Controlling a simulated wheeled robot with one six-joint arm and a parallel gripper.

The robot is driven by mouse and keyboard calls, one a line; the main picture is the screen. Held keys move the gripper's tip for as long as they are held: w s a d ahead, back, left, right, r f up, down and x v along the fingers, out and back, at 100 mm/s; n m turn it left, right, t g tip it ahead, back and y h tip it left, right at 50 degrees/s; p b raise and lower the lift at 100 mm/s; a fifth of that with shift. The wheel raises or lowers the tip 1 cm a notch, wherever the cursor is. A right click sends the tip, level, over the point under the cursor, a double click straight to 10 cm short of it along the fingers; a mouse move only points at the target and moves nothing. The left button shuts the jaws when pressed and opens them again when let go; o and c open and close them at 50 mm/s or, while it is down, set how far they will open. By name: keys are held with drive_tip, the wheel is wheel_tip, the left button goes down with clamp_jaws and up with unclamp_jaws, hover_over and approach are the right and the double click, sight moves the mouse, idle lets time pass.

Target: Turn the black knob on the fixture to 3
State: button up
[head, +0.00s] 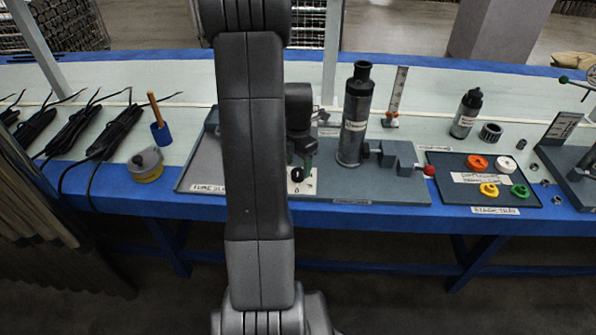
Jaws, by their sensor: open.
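The black knob (297,174) sits on a small white plate (308,186) on the front of the fixture (350,188), just right of my arm. A "0" mark shows on the plate below the knob; the other marks and the knob's pointer are too small or hidden to read. My gripper (302,155) points down just above and behind the knob, open, partly hidden by my arm. A bit of green shows near its tip. I cannot tell whether it touches the knob.
A tall dark cylinder (354,125) stands on the fixture, with a grey clamp block (398,155) and red-tipped handle (429,171) to its right. A tray (450,192) with coloured rings lies further right. Black cable bundles (118,132) and a yellow-based pot (147,165) lie left.

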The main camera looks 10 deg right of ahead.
sight(298, 176)
drive_tip(key=shift+f, duration=1.3)
drive_tip(key=c, duration=1)
